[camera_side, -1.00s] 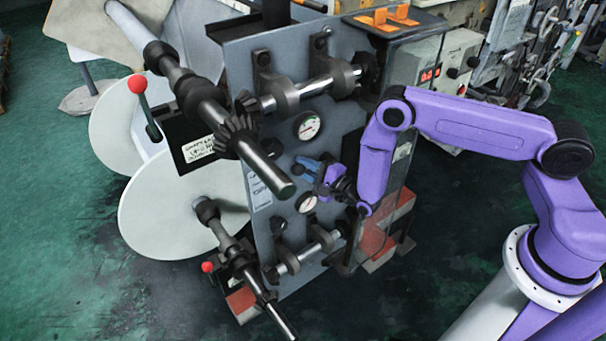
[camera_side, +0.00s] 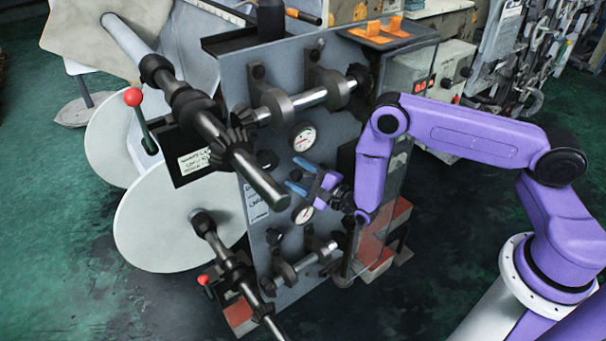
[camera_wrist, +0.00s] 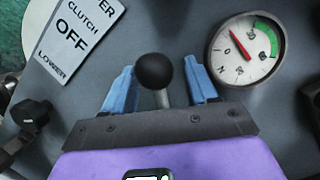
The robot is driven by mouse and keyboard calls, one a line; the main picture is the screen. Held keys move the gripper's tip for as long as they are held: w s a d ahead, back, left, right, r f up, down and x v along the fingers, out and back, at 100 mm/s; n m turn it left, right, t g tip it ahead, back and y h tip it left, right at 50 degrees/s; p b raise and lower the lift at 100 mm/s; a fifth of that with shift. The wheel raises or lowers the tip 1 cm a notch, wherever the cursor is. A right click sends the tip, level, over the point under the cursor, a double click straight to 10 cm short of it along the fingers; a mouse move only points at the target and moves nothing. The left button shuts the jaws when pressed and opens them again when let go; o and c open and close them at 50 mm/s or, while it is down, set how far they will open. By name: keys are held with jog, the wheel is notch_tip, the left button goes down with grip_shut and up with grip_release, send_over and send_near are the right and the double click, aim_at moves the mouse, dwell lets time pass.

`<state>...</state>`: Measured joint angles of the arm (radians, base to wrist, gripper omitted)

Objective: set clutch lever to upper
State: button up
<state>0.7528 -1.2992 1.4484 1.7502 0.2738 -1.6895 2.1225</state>
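The clutch lever shows in the wrist view as a black ball knob (camera_wrist: 154,71) on a short metal stem, standing out from the grey panel. A white label (camera_wrist: 72,37) to its left reads "CLUTCH", "OFF" and "LOWER", with the top word cut off. My gripper (camera_wrist: 160,82) is open, with one blue finger on each side of the knob and stem. In the side view my gripper (camera_side: 301,178) is close to the panel front (camera_side: 262,225), and the lever cannot be made out clearly there.
A black knob (camera_wrist: 33,113) is at lower left. A thick shaft (camera_side: 250,172) juts out left of my gripper. Red-knobbed levers (camera_side: 133,97) stand farther left.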

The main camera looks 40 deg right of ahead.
jog(key=shift+d+f, duration=0.1)
jog(key=shift+d, duration=0.1)
jog(key=shift+s+d+f, duration=0.1)
jog(key=shift+s+d, duration=0.05)
jog(key=shift+s, duration=0.25)
jog(key=v, duration=1.1)
jog(key=shift+s, duration=0.1)
jog(key=a+r+n+g, duration=0.45)
jog(key=a+n, duration=0.25)
jog(key=a, duration=0.2)
jog(key=s+a+r+n+g+y, duration=0.1)
jog(key=s+a+r+n+g, duration=0.3)
jog(key=s+r+n+g, duration=0.35)
jog(key=s+d+r+n+g+h, duration=0.3)
jog(key=s+d+r+n, duration=0.1)
jog(key=s+d+n, duration=0.4)
jog(key=s+d+r+n+g+h, duration=0.2)
jog(key=s+d+r+n, duration=0.3)
jog(key=s+d+n, duration=0.3)
jog(key=s+n, duration=0.3)
jog(key=shift+g+h, duration=0.4)
